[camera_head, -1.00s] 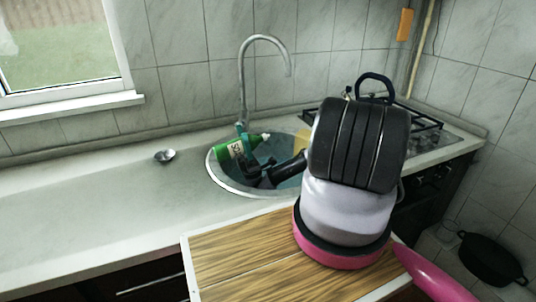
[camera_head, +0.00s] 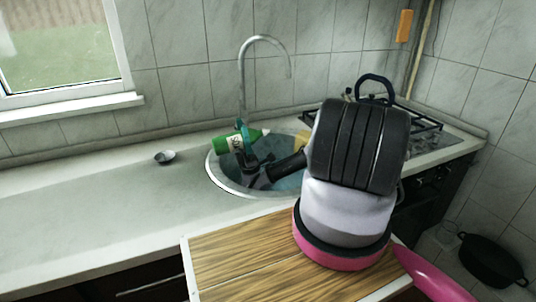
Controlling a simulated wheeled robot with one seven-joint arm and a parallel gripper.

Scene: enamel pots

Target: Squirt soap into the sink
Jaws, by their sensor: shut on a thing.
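A green soap bottle (camera_head: 224,144) with a pale label is held nearly on its side over the sink (camera_head: 226,185). Its narrow end points right and slightly up. My black gripper (camera_head: 244,141) is shut on the bottle from the near side. A teal finger stands up across the bottle's middle; the other finger is not clear. Whether the bottle touches the sink cannot be told. No soap stream is visible. My dark arm reaches over the right part of the sink and hides part of it.
The curved tap (camera_head: 243,85) rises just behind the bottle. A small metal dish (camera_head: 164,157) sits on the counter at left, which is otherwise clear. A yellow item (camera_head: 301,138) is at the sink's right rim. A wooden board (camera_head: 235,262) is in front; a hob (camera_head: 432,135) stands right.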

